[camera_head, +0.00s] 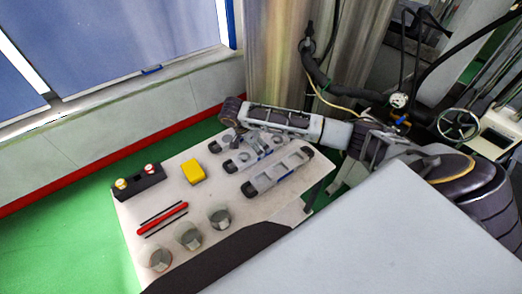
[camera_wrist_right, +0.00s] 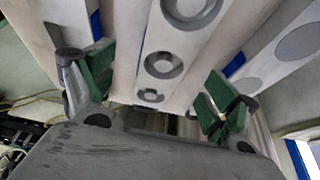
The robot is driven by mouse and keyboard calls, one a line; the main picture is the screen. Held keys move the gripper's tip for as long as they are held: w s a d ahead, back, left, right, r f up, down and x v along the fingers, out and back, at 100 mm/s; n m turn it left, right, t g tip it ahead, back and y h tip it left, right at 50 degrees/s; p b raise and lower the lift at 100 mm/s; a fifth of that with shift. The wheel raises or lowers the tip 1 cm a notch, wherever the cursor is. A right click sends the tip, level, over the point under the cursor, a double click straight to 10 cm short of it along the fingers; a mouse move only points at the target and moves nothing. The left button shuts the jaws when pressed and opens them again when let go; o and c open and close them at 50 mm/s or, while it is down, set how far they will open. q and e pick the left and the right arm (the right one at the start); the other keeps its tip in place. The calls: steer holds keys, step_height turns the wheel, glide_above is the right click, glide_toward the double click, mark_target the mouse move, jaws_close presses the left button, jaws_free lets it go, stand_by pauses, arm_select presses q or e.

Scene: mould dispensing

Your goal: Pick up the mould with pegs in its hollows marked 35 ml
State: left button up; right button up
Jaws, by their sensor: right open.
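Three long light-grey moulds lie side by side at the table's back right. The middle mould (camera_head: 244,160) also shows in the right wrist view (camera_wrist_right: 162,65), with ring-shaped hollows that have round pegs in them. The front mould (camera_head: 278,172) shows plain grey discs in the wrist view (camera_wrist_right: 298,42). The back mould (camera_head: 222,143) is partly hidden by my arm. My right gripper (camera_wrist_right: 155,90) is open, its green-padded fingers apart on either side of the middle mould's line; contact cannot be told. No volume marking is readable. My left gripper is not in view.
On the pale table (camera_head: 180,200) are a yellow block (camera_head: 193,171), a black holder (camera_head: 141,183) with two capped items, a red rod (camera_head: 163,218) between dark rods, and three clear cups (camera_head: 189,236).

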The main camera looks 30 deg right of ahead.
mark_target(260, 147)
steer(key=shift+w+d+f, duration=0.2)
steer(key=shift+d+f, duration=0.2)
steer(key=shift+f, duration=0.3)
steer(key=shift+x, duration=1.8)
steer(key=shift+w, duration=0.1)
steer(key=shift+r, duration=0.1)
steer(key=c, duration=1.8)
